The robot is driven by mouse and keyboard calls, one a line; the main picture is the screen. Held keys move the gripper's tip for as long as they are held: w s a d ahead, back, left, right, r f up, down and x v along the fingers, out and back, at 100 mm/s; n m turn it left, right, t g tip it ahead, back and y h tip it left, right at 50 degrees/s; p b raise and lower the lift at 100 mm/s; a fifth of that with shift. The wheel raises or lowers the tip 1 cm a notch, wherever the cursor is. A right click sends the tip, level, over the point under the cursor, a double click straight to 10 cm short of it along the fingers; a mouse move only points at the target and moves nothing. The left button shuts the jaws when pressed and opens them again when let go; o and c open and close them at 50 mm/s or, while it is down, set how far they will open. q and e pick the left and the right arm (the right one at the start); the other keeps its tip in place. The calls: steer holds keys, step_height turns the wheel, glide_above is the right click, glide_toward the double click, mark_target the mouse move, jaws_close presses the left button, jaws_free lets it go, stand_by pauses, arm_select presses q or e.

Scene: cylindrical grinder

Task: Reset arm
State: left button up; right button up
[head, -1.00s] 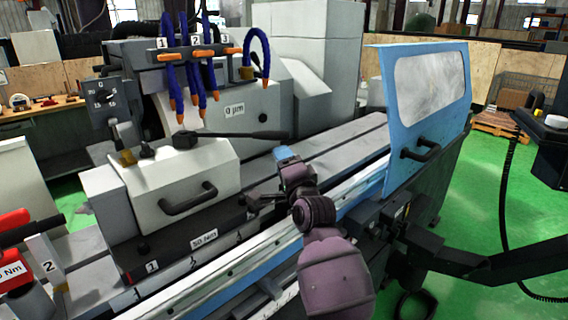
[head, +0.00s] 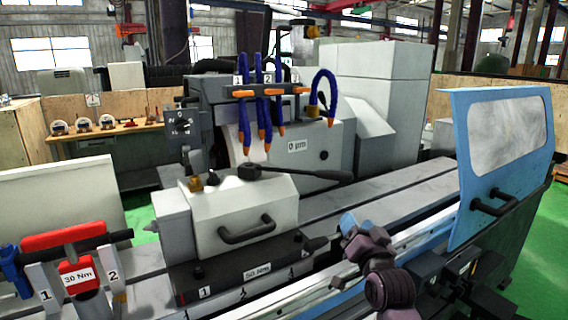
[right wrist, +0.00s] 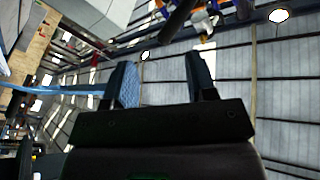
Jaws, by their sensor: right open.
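My right arm, with purple-brown links, comes up from the bottom right of the head view. Its gripper (head: 349,224) shows small and blue-tipped in front of the grinder's long grey table, touching nothing that I can see. In the right wrist view the gripper (right wrist: 160,85) has its two blue-lined fingers well apart, with nothing between them. That view looks up to the roof. The cylindrical grinder (head: 239,210) fills the middle of the head view, its white headstock housing with a black handle (head: 247,230). My left gripper is not in view.
The blue door (head: 464,190) with a window and black handle (head: 494,203) stands right of my right gripper. A red tool marked 30 Nm (head: 78,275) sits in a stand at the lower left. Blue hoses with orange nozzles (head: 265,140) hang above the headstock. Green floor shows at the right.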

steer(key=s+d+f+n+g+h, duration=0.1)
steer(key=s+d+f+g, duration=0.1)
steer(key=s+f, duration=0.8)
steer(key=s+d+f+n+g, duration=0.2)
steer(key=s+d+f, duration=0.3)
steer(key=s+f, duration=0.6)
steer(key=s+d+f+n+g+h, duration=0.1)
steer(key=s+d+f+g, duration=0.2)
steer(key=s+f, duration=0.8)
steer(key=shift+s+d+f+n+g+h, duration=0.2)
steer(key=shift+s+d+n+g+h, duration=0.15)
steer(key=shift+s+g, duration=0.2)
